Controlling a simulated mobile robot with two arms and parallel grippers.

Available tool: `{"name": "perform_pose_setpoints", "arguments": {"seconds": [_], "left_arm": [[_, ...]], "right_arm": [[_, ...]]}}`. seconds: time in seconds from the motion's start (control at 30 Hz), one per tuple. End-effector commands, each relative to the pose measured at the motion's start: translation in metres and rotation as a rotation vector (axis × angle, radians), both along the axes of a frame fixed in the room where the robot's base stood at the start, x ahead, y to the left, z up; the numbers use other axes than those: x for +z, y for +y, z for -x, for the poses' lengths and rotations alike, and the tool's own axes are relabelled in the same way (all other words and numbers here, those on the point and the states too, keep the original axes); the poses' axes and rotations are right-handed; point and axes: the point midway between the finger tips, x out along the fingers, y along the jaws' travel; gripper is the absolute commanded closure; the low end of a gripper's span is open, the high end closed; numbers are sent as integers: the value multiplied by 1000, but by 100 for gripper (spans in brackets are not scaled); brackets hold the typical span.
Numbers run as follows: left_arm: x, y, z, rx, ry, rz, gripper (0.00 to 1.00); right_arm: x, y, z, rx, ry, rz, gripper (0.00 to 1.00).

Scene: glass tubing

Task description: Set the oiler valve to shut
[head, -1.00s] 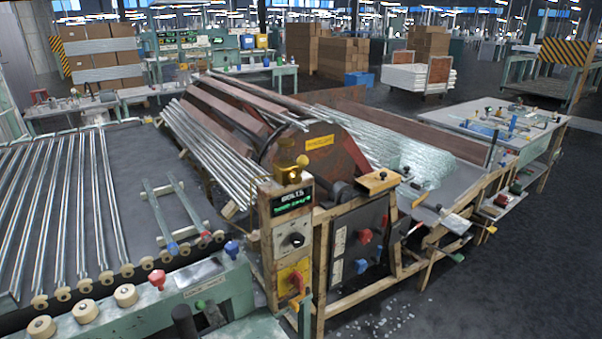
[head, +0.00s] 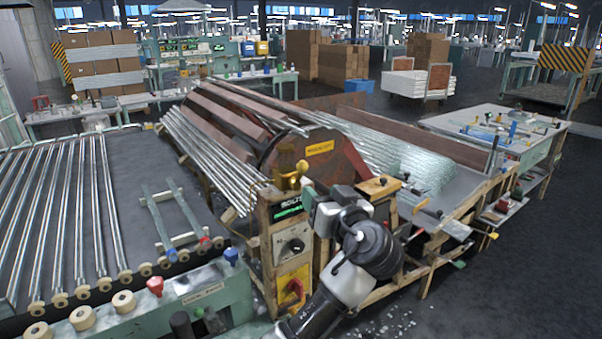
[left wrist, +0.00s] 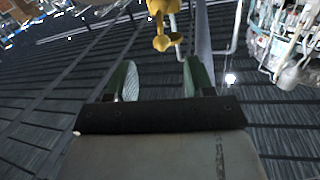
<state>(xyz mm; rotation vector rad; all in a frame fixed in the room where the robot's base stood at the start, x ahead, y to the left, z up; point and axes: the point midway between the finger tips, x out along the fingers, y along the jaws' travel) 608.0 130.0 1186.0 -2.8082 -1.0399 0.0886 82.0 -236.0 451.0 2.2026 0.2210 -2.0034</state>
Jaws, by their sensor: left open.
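The brass oiler (head: 290,176) sits on top of the control post (head: 262,240), right of the rolling bed. Its valve setting is too small to read in the head view. My left gripper (head: 312,197) is beside the top of the post, just right of and slightly below the oiler, with its fingers partly hidden by my wrist. In the left wrist view a yellow brass part (left wrist: 162,25), apparently of the oiler, lies ahead of my left gripper (left wrist: 157,74). The green fingers are apart, with nothing between them. My right gripper is not seen.
The post carries a lit display (head: 288,209), a dial and a red switch (head: 295,288) close below the gripper. The drum (head: 320,165) and glass tubes stand behind. A green console (head: 190,295) is at lower left. Open floor (head: 510,290) lies at right.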

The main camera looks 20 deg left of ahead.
Motion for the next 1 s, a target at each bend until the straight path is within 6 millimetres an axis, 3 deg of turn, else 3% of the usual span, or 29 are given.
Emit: {"name": "perform_pose_setpoints", "arguments": {"seconds": [0.17,0.6,1.0], "left_arm": [[5,11,-13,6,-7,-7,47],[5,61,-71,5,-3,-7,47],[2,70,-82,2,-5,-3,47]], "right_arm": [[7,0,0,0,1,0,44],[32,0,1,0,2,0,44],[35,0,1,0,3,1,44]]}}
